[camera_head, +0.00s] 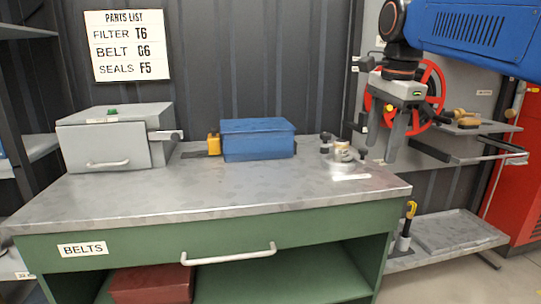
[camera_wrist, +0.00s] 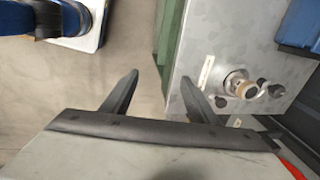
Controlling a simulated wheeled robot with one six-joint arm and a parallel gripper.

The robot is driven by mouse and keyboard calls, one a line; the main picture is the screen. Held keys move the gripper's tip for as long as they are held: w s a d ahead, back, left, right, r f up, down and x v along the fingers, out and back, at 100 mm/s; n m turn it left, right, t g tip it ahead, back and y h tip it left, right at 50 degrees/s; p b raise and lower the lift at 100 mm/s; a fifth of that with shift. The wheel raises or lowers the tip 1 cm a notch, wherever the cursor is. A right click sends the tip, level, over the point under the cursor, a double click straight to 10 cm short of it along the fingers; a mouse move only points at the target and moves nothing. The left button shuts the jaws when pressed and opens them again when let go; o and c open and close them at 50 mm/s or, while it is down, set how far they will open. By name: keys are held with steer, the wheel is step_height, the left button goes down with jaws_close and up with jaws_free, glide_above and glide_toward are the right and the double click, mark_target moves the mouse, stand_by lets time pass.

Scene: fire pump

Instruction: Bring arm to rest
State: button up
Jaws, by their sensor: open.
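My gripper (camera_head: 391,130) hangs from my blue arm at the right in the head view, its fingers pointing down, beside the bench's right end and in front of a red handwheel (camera_head: 432,92). In the wrist view my gripper (camera_wrist: 157,92) shows two dark fingers spread apart with nothing between them. Bare floor and the bench edge lie below the fingers. The steel workbench (camera_head: 230,190) has a green front and a drawer labelled BELTS.
On the bench stand a grey lidded box (camera_head: 115,140), a blue box (camera_head: 258,140) and a small metal fitting (camera_head: 343,153). A grey shelf (camera_head: 450,240) is at the right. A red box (camera_head: 150,284) lies under the bench. The bench's front middle is clear.

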steer(key=s+d+f+n+t, duration=0.1)
steer(key=s+d+f+n, duration=0.1)
steer(key=s+f+n, duration=0.6)
steer(key=s+d+f+n+t, duration=0.1)
steer(key=s+f+n+t, duration=0.1)
steer(key=s+f+n, duration=0.5)
steer(key=s+f, duration=0.3)
steer(key=f, duration=0.4)
steer(key=s+f, duration=0.3)
steer(key=f, duration=0.4)
steer(key=shift+d+f+n, duration=0.2)
steer(key=shift+d+n, duration=0.15)
steer(key=shift+n, duration=0.05)
